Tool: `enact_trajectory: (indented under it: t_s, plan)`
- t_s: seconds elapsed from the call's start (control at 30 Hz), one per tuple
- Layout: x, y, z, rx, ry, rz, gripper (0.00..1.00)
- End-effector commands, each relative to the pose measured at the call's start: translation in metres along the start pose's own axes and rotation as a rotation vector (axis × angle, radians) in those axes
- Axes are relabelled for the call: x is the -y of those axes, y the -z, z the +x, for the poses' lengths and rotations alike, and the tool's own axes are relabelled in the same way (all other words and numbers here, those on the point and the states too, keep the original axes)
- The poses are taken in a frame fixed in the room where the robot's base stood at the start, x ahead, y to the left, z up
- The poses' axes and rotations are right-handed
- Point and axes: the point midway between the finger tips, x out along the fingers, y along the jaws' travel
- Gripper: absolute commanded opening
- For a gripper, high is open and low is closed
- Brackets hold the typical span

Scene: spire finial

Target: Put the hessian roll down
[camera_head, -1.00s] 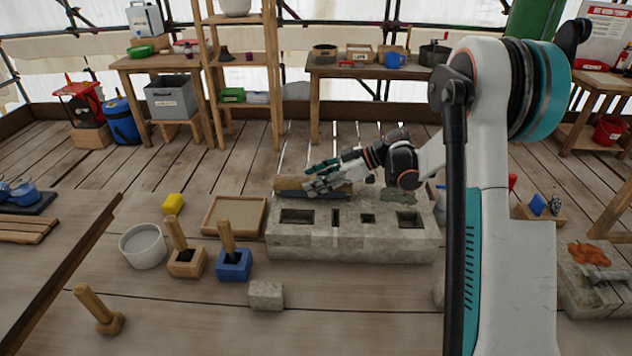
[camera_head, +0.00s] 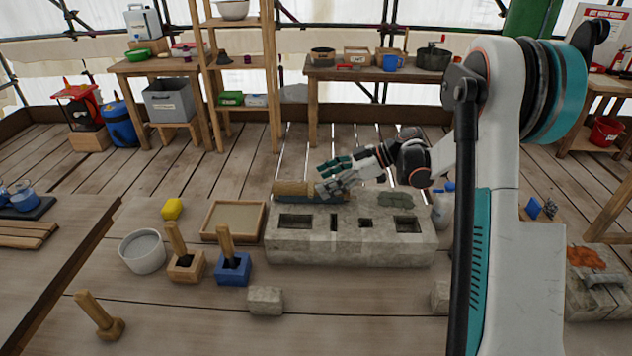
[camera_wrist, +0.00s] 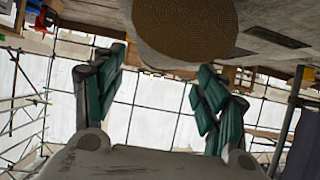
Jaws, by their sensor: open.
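The hessian roll (camera_head: 294,188) is a tan cylinder lying on its side along the back left of the top of a pale stone block (camera_head: 350,250). A blue-grey strip shows along its near side. Its round woven end (camera_wrist: 185,25) fills the top middle of the wrist view. My gripper (camera_head: 331,176) is at the right end of the roll, slightly above it, fingers pointing left. In the wrist view my gripper (camera_wrist: 163,65) has its green-padded fingers spread wide with nothing between them. Whether a finger still touches the roll cannot be told.
The block has several rectangular sockets in its top. A shallow wooden tray (camera_head: 262,207), a white tub (camera_head: 142,265), a yellow sponge (camera_head: 172,209) and two wooden-handled tools in wood and blue blocks stand to the left. A small stone (camera_head: 265,301) lies in front.

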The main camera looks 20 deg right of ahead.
Motion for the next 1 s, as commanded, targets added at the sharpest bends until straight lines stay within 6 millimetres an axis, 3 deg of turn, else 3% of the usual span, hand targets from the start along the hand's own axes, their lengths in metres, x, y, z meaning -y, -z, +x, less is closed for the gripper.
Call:
enact_trajectory:
  t_s: [0.03,0.2,0.4,1.0]
  plan:
    - [-0.001,0.002,-0.014,0.0,-0.003,0.001,0.66]
    - [0.0,0.002,-0.047,0.0,-0.002,0.001,0.66]
    - [0.0,0.001,-0.072,0.0,-0.001,0.0,0.66]
    - [0.0,0.0,-0.079,0.0,0.0,0.0,0.66]
